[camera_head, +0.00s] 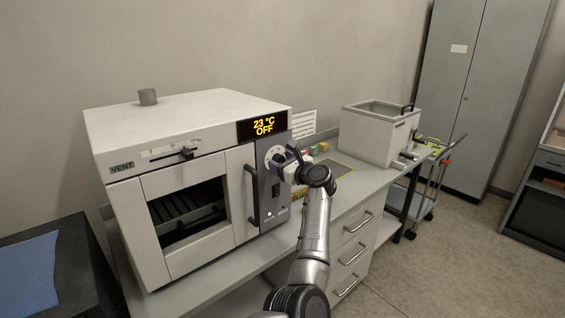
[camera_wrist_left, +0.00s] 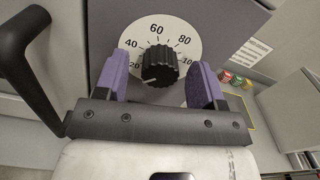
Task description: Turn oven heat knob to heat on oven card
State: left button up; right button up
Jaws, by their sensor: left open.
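The oven (camera_head: 190,105) stands on the bench at left, its display (camera_head: 263,125) reading "23 °C OFF". The black ribbed heat knob (camera_wrist_left: 150,65) sits on a white dial (camera_wrist_left: 173,27) marked 20 to 100. The knob's white line points left, toward the 20 side. The dial also shows in the head view (camera_head: 273,152), partly covered by my gripper. My left gripper (camera_wrist_left: 161,78) is open, its purple fingers on either side of the knob with gaps visible. A white printed card (camera_head: 303,124) is on the wall behind the oven, its text too small to read.
The black oven door handle (camera_wrist_left: 25,65) stands out just left of the gripper. Several small coloured items (camera_head: 313,150) lie on the bench (camera_head: 352,192) right of the oven. A grey water bath (camera_head: 380,137) stands farther right.

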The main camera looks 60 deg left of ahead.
pick_arm(q)
jog(key=shift+c, duration=0.3)
jog(key=c, duration=0.9)
jog(key=shift+o, duration=0.2)
